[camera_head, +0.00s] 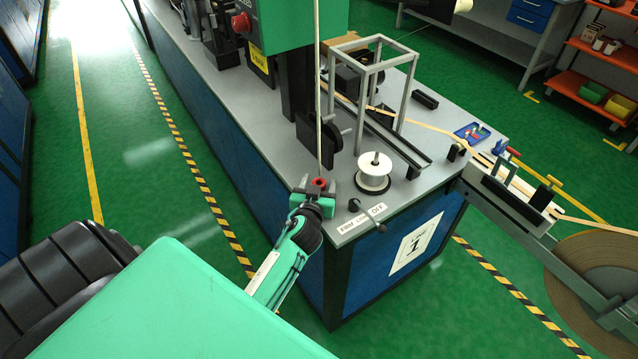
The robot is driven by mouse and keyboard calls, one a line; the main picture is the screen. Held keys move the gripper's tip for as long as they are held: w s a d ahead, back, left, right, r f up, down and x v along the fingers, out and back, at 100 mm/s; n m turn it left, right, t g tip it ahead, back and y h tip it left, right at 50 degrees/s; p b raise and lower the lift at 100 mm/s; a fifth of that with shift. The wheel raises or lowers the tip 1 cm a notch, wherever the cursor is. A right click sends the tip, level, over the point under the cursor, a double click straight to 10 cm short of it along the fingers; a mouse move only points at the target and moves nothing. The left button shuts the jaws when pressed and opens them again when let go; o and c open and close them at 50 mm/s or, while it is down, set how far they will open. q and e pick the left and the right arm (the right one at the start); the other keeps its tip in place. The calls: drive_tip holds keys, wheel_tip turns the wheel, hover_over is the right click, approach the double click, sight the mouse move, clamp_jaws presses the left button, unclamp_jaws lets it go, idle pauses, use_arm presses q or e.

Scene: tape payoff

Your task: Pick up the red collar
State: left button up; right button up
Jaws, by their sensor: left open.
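The red collar (319,182) is a small red ring with a dark centre. It shows at the near left corner of the grey bench top, directly under the lower end of a thin pale vertical rod or cord (318,90). My left gripper (317,187) is open, with its dark fingers on either side of the red collar. I cannot tell whether the fingers touch it. The collar's lower part is hidden by the gripper. My right gripper is not in view.
Close by on the bench (405,203) stand a white spool (374,170) and a grey open frame (403,90). A green machine head (280,25) stands behind. A blue tray (459,135) with small red parts lies farther right. A large tape reel (590,285) is off the bench's right end.

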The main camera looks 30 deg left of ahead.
use_arm(q)
drive_tip(key=c, duration=1)
drive_tip(key=shift+c, duration=0.2)
drive_tip(key=shift+r, duration=0.2)
